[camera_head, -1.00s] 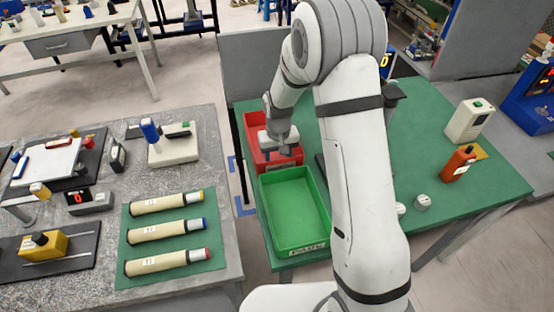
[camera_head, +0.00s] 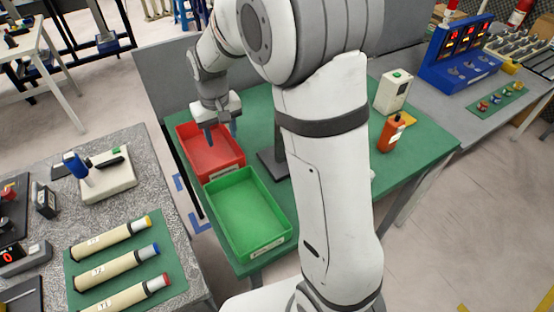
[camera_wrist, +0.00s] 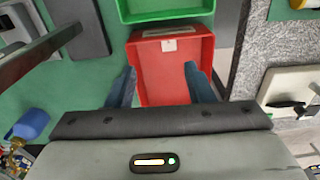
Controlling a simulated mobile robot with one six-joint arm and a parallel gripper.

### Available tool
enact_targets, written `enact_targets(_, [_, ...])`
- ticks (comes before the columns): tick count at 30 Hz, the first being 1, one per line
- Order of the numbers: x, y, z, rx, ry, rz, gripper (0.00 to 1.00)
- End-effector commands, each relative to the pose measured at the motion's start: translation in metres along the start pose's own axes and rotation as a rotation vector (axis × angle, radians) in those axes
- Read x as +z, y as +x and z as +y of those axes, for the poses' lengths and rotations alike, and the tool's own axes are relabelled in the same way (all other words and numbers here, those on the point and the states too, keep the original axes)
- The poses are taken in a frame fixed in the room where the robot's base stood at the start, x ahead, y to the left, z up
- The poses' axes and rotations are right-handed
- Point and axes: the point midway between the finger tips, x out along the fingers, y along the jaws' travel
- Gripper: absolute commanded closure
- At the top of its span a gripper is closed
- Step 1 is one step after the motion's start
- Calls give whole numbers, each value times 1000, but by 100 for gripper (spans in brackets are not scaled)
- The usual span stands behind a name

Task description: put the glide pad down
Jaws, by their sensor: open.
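My gripper (camera_head: 221,132) is open above the red bin (camera_head: 232,165), with nothing visible between its fingers. In the wrist view the open fingers (camera_wrist: 160,80) stand on either side over the red bin (camera_wrist: 150,92). A small pale square piece (camera_wrist: 169,45) shows inside the bin by its far wall, apart from the fingers. It may be the glide pad, but it is too small to be sure. In the head view the gripper and the bin's wall hide the piece.
A green bin (camera_head: 288,238) adjoins the red one on the green table (camera_head: 415,165). An orange bottle (camera_head: 391,132) and a cream box (camera_head: 393,91) stand at the right. A stone-topped bench (camera_head: 135,207) with several tubes is at the left. A grey panel rises behind the bins.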

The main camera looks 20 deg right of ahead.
Motion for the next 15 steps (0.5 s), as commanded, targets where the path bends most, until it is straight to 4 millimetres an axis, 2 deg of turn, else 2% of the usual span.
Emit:
enact_targets(1, [13, -16, 7, 0, 12, 21, 52])
enact_targets(6, [60, -52, 27, 3, 50, 74, 52])
enact_targets(15, [150, -90, 50, 14, 114, 167, 52])
